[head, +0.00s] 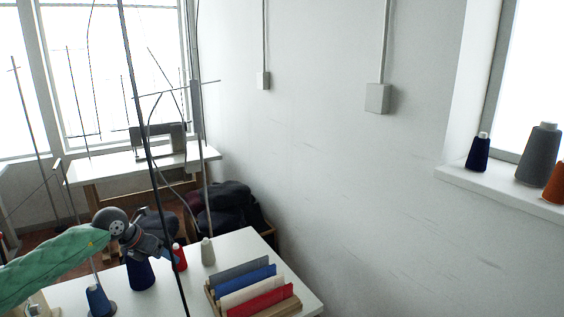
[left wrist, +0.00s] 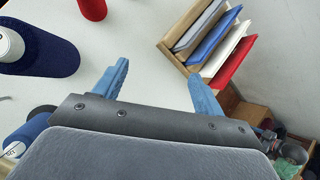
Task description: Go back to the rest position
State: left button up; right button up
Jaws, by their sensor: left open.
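My left gripper (head: 168,256) is above the left part of the white table, its arm in a green sleeve coming in from the left. In the left wrist view its two blue fingers (left wrist: 159,88) are spread apart with nothing between them, over bare table. A dark blue spool (head: 140,274) stands just below and behind the gripper in the head view. A red spool (head: 180,258) stands right beside it. My right gripper does not show in either view.
A wooden rack (head: 290,305) holds grey, blue, cream and red folded cloths on the white table (head: 235,252). A pale spool (head: 208,252) and a blue spool (head: 98,300) stand nearby. A thin dark pole crosses in front. A sewing table (head: 110,168) stands behind; more spools are on the sill.

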pick_arm(q)
jog(key=w+d+r+n+t+h, duration=0.1)
jog(key=w+d+r+t+h, duration=0.2)
jog(key=r, duration=0.6)
jog(key=d+r+n+t+h, duration=0.1)
jog(key=d+r+t+h, duration=0.4)
jog(key=r, duration=0.3)
notch_tip(320, 180, up, 15)
jog(key=s+a+n+t+y, duration=0.2)
jog(key=n+t+y, duration=0.6)
jog(key=n+t, duration=0.65)
jog(key=s+d+f+n+g+y, duration=0.1)
jog(key=s+f+n+g+y, duration=0.45)
jog(key=f+n+g, duration=0.55)
jog(key=s+f+n+g+y, duration=0.5)
jog(key=f+n, duration=0.3)
jog(key=f, duration=0.8)
jog(key=s+d+f+n+g+h, duration=0.1)
jog(key=s+d+f+g+h, duration=0.1)
jog(key=s+f, duration=0.8)
jog(key=s+d+f+n+g+h, duration=0.1)
jog(key=s+d+f+g, duration=0.3)
jog(key=s+f, duration=0.6)
jog(key=s+d+f+n+g+h, duration=0.1)
jog(key=s+d+f+g+h, duration=0.2)
jog(key=s, duration=1.6)
jog(key=d+f, duration=0.4)
jog(key=f, duration=0.3)
jog(key=shift+s+f+g, duration=0.35)
jog(key=shift+s, duration=0.05)
